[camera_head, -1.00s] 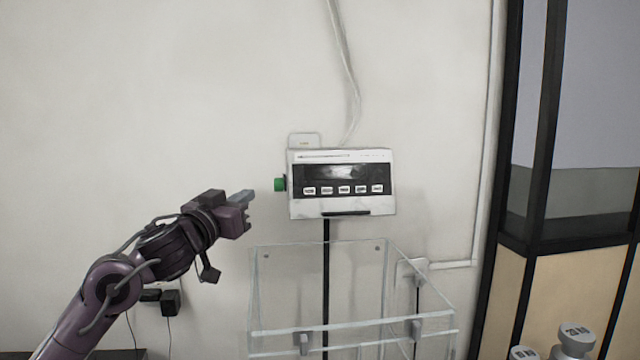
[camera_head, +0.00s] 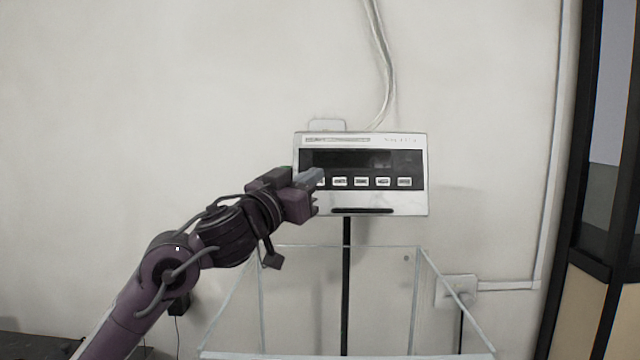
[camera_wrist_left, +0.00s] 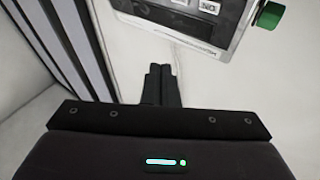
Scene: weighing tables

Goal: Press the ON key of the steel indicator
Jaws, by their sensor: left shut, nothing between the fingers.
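The steel indicator (camera_head: 361,203) is mounted on a black post against the wall, with a dark display and a row of several white keys. My left gripper (camera_head: 312,178) is shut and empty, in front of the indicator's lower left part. Its fingertips overlap the leftmost key in the head view, so that key is largely hidden. In the left wrist view the closed fingers (camera_wrist_left: 161,75) point toward the indicator (camera_wrist_left: 205,35), which lies beyond them, and a gap shows between. A green knob (camera_wrist_left: 269,15) sits on its side. I cannot read the key labels surely. My right gripper is not in view.
A clear open box (camera_head: 415,300) stands below the indicator around its post. A wall socket (camera_head: 456,289) with a conduit is to the right. A black-framed partition (camera_head: 575,200) stands at the far right. The wall area left of the indicator is free.

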